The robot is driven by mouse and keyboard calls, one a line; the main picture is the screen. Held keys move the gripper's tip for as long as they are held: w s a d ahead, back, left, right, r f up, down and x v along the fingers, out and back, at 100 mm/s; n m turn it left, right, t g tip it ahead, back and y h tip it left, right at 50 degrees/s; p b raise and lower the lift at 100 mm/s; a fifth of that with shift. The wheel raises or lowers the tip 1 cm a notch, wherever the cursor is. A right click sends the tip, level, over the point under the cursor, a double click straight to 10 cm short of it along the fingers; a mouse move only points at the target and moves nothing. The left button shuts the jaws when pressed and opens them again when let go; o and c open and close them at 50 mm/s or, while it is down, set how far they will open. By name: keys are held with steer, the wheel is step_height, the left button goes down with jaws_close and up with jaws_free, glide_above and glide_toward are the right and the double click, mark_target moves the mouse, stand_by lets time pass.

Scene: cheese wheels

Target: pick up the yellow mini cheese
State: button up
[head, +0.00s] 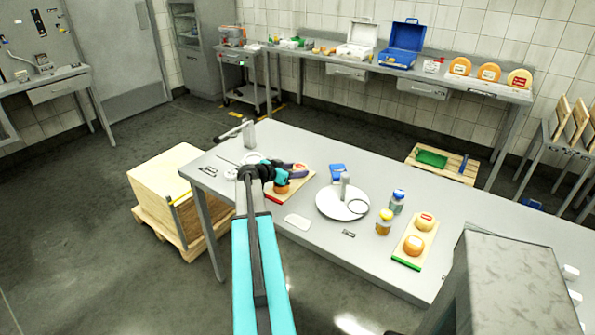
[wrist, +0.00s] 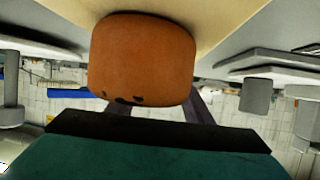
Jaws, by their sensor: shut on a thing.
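My gripper (head: 272,172) is over the red-edged wooden board (head: 304,178) on the left half of the table, shut on a small orange cheese (head: 281,179). In the wrist view the orange cheese (wrist: 143,58) fills the upper middle, between the dark fingers, with pale board beyond it. I cannot tell whether it touches the board. A yellowish-orange mini cheese with a red label (head: 425,221) sits on the green-edged board (head: 401,259) at the right, beside another orange cheese (head: 414,245). My gripper is well away from these two.
The table's front left is mostly clear.

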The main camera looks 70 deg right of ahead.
mark_target(296, 169)
steer(key=shift+r+b, duration=0.7)
steer(key=shift+r, duration=0.65)
steer(key=shift+s+a+r, duration=0.1)
steer(key=shift+a+r, duration=0.15)
steer(key=shift+r, duration=0.05)
steer(key=s+a+b, duration=0.1)
steer(key=a, duration=0.4)
steer(key=s+a+r+b, duration=0.1)
steer(key=a+b, duration=0.1)
steer(key=a, duration=0.3)
steer(key=s+a+b, duration=0.1)
steer(key=a, duration=0.4)
steer(key=shift+s+r+b, duration=0.25)
steer(key=shift+b, duration=0.15)
steer(key=shift+w+a, duration=0.1)
steer(key=shift+w, duration=0.05)
